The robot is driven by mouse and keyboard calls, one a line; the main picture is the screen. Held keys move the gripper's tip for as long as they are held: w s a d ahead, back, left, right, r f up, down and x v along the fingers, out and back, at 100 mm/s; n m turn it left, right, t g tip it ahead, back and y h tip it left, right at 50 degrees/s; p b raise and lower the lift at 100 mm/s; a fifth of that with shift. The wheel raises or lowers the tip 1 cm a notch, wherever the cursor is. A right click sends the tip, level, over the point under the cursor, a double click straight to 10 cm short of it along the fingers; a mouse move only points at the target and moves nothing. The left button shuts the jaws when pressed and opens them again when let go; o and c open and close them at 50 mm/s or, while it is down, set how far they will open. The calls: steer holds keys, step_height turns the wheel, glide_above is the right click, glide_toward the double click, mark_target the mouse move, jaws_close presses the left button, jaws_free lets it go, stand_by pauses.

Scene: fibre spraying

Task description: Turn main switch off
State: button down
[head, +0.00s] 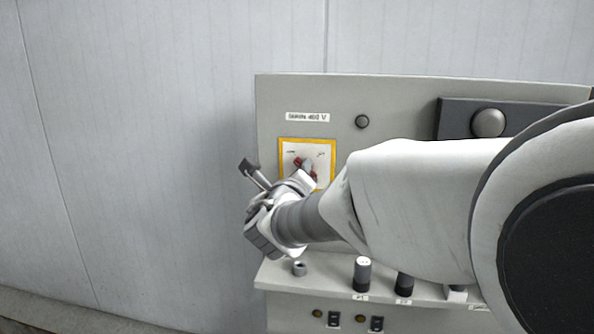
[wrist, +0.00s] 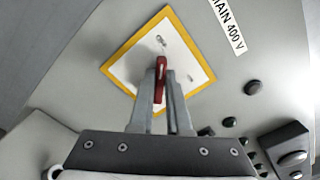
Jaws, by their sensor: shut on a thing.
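The main switch is a red handle (wrist: 160,78) on a white plate with a yellow-orange border (wrist: 112,62). In the wrist view my gripper (wrist: 163,72) has its two grey fingers at the handle, shut on it. In the head view the bordered plate (head: 327,143) sits on the grey panel, under a label. There the red handle (head: 297,162) shows only in part, with a finger of my gripper (head: 306,166) over it. My wrist and arm hide the lower part of the plate.
The label (head: 307,117) reads 400 V. A dark round button (head: 362,121) and a dark box with a grey knob (head: 488,123) are to the right. A ledge below bears several knobs, such as a white-topped one (head: 363,268). The left wall is bare.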

steer(key=c, duration=0.9)
jaws_free()
steer(key=shift+s, duration=0.1)
steer(key=s+a, duration=0.1)
steer(key=s, duration=0.4)
steer(key=s+a+b, duration=0.1)
steer(key=s, duration=0.5)
steer(key=s+a+b, duration=0.1)
steer(key=s, duration=0.5)
steer(key=shift+a, duration=0.2)
